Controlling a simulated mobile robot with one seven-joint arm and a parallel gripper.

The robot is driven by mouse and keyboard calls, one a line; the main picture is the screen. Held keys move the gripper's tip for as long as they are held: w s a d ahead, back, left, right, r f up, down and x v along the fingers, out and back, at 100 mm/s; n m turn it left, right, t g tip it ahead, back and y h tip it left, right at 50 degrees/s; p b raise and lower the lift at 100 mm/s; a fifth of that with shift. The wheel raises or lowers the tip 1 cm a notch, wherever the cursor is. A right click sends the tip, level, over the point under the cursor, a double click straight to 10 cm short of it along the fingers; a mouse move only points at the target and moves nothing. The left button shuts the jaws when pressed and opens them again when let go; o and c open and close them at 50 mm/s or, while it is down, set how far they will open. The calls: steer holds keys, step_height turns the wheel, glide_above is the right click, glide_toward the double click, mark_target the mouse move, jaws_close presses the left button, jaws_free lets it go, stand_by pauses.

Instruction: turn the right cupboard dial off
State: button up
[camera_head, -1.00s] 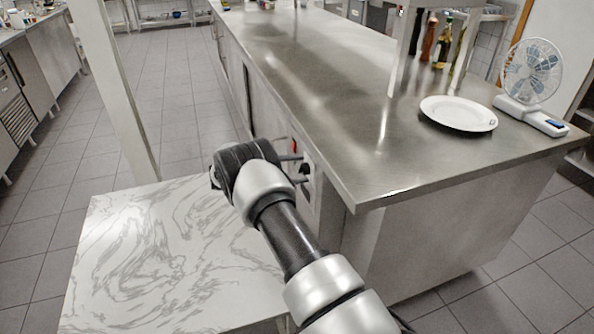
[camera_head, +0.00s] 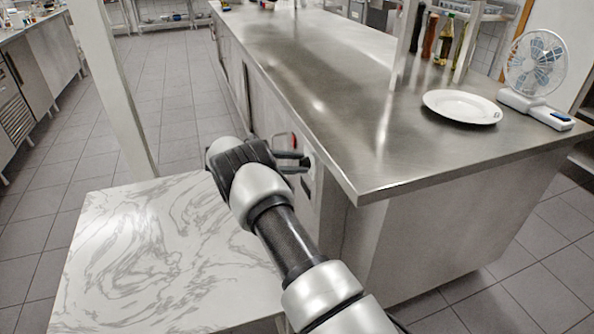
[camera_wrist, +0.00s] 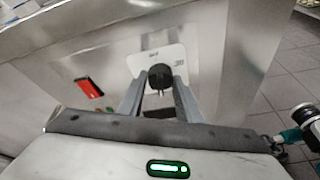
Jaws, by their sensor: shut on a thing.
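The dial is a round black knob (camera_wrist: 160,76) on a white plate (camera_wrist: 172,60) on the steel cupboard front, seen in the wrist view. My gripper (camera_wrist: 159,82) has one finger on each side of the knob and is shut on it. In the head view my gripper (camera_head: 306,161) reaches the cupboard side just below the counter edge. There the fingers mostly hide the knob. The knob's pointer direction is not clear.
A red switch (camera_wrist: 89,87) is on the cupboard front, left of the dial. The steel counter (camera_head: 330,110) overhangs the cupboard and carries a white plate (camera_head: 462,107) and a fan (camera_head: 536,75). A marble-topped table (camera_head: 160,255) stands to the left, close under my arm.

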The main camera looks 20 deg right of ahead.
steer(key=shift+w+f+n+g+b, duration=0.1)
steer(key=shift+w+n+g+b, duration=0.05)
steer(key=shift+n+g+b, duration=1.15)
steer(key=shift+n, duration=0.6)
steer(key=o, duration=1)
steer(key=shift+o, duration=0.2)
